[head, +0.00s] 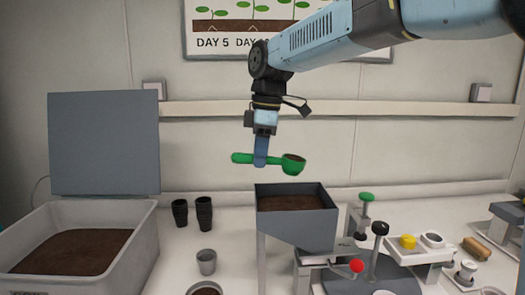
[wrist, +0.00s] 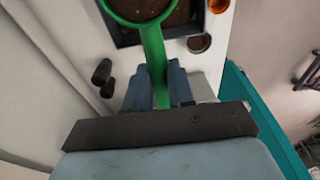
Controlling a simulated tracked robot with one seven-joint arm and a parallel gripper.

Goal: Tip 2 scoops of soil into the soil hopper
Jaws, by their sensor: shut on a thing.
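My gripper (head: 261,160) points down and is shut on the handle of a green scoop (head: 294,167). The scoop lies roughly level, and its cup holds brown soil. The scoop also shows in the wrist view (wrist: 152,45), between my gripper's fingers (wrist: 160,78). The grey soil hopper (head: 292,228) stands below the scoop's cup, with a clear gap between them. Brown soil lies inside the hopper. In the wrist view the hopper's dark rim (wrist: 127,40) shows partly behind the scoop.
A large light bin (head: 140,225) of soil stands at the left, its grey lid (head: 104,145) raised. Black pots (head: 204,213) and a grey cup (head: 206,262) stand between bin and hopper. A red-knobbed lever (head: 356,266) and other fixtures crowd the right.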

